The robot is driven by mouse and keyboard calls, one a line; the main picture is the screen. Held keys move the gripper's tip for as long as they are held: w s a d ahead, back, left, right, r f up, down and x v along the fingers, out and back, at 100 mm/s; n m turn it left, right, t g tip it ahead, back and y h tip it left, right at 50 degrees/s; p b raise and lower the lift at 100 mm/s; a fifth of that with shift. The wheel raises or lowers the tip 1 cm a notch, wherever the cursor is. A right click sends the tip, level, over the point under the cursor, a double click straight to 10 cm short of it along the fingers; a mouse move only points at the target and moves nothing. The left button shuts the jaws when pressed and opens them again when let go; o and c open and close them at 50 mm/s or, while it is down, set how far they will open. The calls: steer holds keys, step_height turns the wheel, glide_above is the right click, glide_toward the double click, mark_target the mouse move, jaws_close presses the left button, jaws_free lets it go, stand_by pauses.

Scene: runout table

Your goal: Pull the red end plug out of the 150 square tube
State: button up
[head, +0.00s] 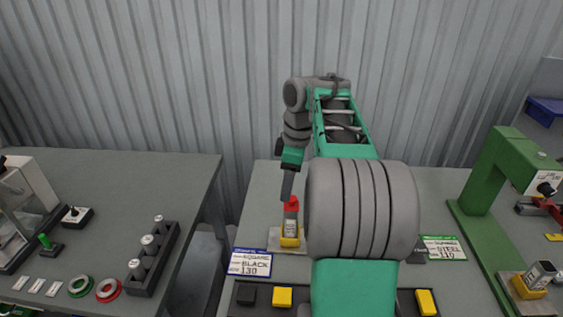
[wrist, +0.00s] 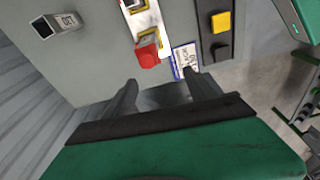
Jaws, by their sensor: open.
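The tube's label is too small to read surely. In the wrist view the red plug (wrist: 148,56) lies beyond my fingertips, slightly left of the middle of the gap. My gripper (head: 287,192) points down close to the plug in the head view; the exact gap there is hard to tell. In the wrist view my gripper (wrist: 165,90) has its two fingers spread, with nothing between them.
A "SQUARE BLACK 130" card (head: 252,262) lies left of the holder. Yellow (head: 282,296) and black (head: 246,295) blocks line the front. An open square tube (wrist: 42,27) shows in the wrist view. A green frame (head: 490,195) stands right. My arm hides the table's middle.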

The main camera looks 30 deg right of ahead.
mark_target(292, 198)
steer(key=shift+w+d+f+n, duration=0.1)
steer(key=shift+w+d+n, duration=0.05)
steer(key=shift+d, duration=0.5)
steer(key=shift+w+d+n, duration=0.15)
steer(key=shift+d, duration=0.45)
steer(key=shift+w+f, duration=0.1)
steer(key=shift+f, duration=0.2)
steer(key=f, duration=0.2)
steer(key=f+b, duration=0.1)
steer(key=f, duration=0.1)
steer(key=f+b, duration=0.1)
steer(key=f, duration=0.2)
steer(key=shift+w+a, duration=0.1)
steer(key=shift+a, duration=0.15)
steer(key=shift+r, duration=0.1)
jaws_close()
steer(key=shift+r, duration=0.1)
stand_by(0.6)
steer(key=shift+r+p, duration=2)
steer(key=shift+r, duration=0.4)
